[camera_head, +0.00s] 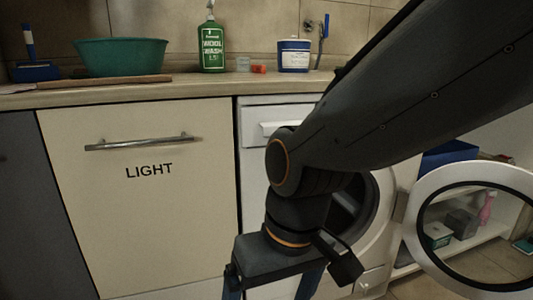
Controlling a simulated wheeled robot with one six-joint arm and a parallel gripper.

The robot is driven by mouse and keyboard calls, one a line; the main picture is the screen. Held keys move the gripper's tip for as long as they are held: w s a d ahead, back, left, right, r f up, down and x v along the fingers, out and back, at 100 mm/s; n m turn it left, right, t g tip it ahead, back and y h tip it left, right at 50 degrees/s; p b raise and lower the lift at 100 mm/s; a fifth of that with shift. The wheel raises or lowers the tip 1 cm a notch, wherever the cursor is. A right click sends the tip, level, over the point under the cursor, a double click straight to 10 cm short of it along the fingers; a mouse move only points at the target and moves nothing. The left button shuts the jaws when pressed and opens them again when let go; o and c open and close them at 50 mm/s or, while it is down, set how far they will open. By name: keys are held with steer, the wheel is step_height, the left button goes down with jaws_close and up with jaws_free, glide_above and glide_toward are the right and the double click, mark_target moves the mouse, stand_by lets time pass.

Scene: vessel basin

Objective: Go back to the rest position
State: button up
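My gripper (270,288) hangs pointing down at the bottom centre, in front of the washing machine (262,112). Its two bluish fingers stand well apart with nothing visible between them; their tips are cut off by the bottom edge. My dark arm reaches in from the upper right and hides much of the machine. The machine's round door (422,184) is swung open to the right, and part of its dark drum opening (358,205) shows behind my wrist.
The counter (200,89) holds a green basin (120,57), a green wool wash bottle (212,46), a blue-and-white tub (293,56) and a red cap (259,69). A closed cabinet marked LIGHT (150,215) stands left. A low shelf (480,238) with several items is at right.

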steer(key=s+d+r+m+p, duration=0.1)
steer(key=d+r+p, duration=0.5)
steer(key=r+p, duration=0.3)
steer(key=d+r+m+h+p, duration=0.1)
steer(key=d+r+p, duration=0.5)
steer(key=p, duration=0.8)
steer(key=s+d+r+m+h+p, duration=0.1)
steer(key=d+r+m+p, duration=0.2)
steer(key=d+r+p, duration=0.4)
step_height(320, 180, up, 5)
steer(key=p, duration=0.5)
steer(key=shift+s, duration=0.3)
